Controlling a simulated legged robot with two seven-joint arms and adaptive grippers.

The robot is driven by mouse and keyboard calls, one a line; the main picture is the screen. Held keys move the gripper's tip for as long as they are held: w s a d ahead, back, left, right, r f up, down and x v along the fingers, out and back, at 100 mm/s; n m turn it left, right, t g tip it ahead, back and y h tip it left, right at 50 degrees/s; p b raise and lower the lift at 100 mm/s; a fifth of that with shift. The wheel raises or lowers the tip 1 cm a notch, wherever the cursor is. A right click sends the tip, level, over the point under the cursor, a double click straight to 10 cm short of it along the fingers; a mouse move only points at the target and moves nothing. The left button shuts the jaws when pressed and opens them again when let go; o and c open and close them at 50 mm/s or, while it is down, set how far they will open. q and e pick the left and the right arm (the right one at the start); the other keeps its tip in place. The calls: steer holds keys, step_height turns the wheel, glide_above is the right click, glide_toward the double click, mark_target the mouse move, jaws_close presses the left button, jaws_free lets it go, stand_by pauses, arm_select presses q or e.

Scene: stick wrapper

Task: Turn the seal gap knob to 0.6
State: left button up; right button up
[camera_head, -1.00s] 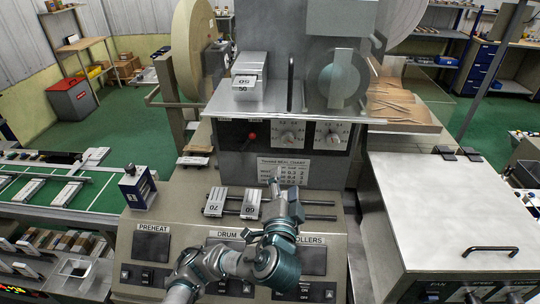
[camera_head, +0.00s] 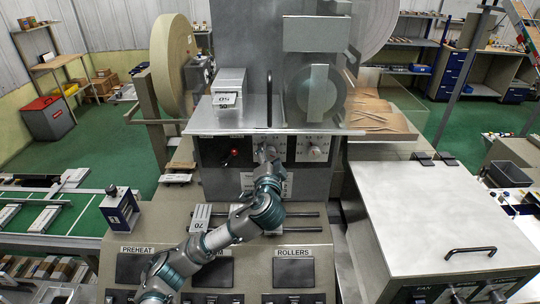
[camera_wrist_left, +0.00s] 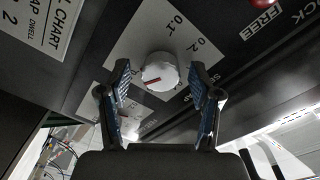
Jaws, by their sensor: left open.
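In the left wrist view a round pale knob (camera_wrist_left: 160,72) with a red pointer line sits on a light dial plate marked 0.1 and 0.2. Its pointer slants to the lower left of that picture. My open left gripper (camera_wrist_left: 158,66) has one finger on each side of the knob, with a gap on both sides. In the head view the left gripper (camera_head: 268,154) is at the left dial of the dark control panel and hides most of that knob. A second knob (camera_head: 315,152) shows to its right. My right gripper is out of view.
A red knob or button (camera_head: 234,153) is on the panel left of the gripper. A metal shelf edge (camera_head: 300,130) overhangs the panel. Below are rails with a sliding block marked 70 (camera_head: 201,217) and a sloped console with black windows (camera_head: 294,272).

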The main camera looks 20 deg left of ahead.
arm_select(q)
steer(key=shift+w, duration=0.2)
steer(key=shift+c, duration=0.2)
steer(key=c, duration=1.1)
steer(key=shift+f+n, duration=0.1)
steer(key=shift+n, duration=0.2)
